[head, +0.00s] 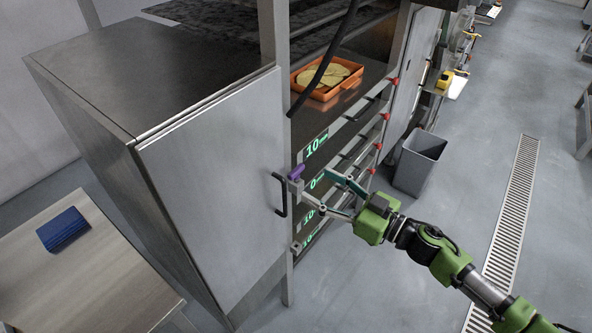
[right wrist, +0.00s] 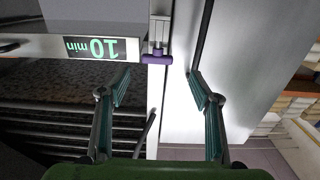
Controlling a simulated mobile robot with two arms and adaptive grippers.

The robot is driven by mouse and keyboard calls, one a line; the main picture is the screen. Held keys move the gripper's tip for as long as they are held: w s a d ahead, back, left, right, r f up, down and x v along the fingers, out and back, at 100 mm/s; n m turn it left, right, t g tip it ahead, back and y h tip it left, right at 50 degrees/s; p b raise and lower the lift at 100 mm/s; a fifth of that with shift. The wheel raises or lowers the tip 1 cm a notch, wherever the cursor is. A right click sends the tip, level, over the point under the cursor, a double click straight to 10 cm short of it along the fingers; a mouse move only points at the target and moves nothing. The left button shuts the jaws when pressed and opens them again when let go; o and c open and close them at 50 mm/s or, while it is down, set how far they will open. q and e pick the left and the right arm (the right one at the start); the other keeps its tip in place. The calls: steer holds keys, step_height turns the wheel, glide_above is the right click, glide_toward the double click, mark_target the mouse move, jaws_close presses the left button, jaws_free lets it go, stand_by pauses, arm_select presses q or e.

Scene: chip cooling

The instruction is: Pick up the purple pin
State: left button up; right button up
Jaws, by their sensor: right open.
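The purple pin (head: 296,172) sits in a metal bracket on the cabinet's front post, beside the door handle. In the right wrist view the pin (right wrist: 158,58) lies crosswise on the pale post, just right of the "10 min" label. My right gripper (head: 318,192) is open and empty in front of the post. In the wrist view its two fingers (right wrist: 159,80) point toward the pin, one to each side, with the pin a little beyond the tips. They appear apart from it. My left gripper is not in view.
A grey cabinet door (head: 215,185) with a black handle (head: 280,195) stands left of the pin. An orange tray (head: 326,78) with round yellow food sits on an upper shelf. A grey bin (head: 419,162) stands behind my right arm. A table (head: 75,285) is at lower left.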

mark_target(299, 172)
steer(key=p+x, duration=0.1)
steer(key=x, duration=0.4)
steer(key=shift+w+r, duration=0.2)
steer(key=shift+w, duration=0.15)
steer(key=shift+w+a+f, duration=0.1)
steer(key=shift+w+a, duration=0.1)
steer(key=shift+a, duration=0.15)
steer(key=c, duration=1.1)
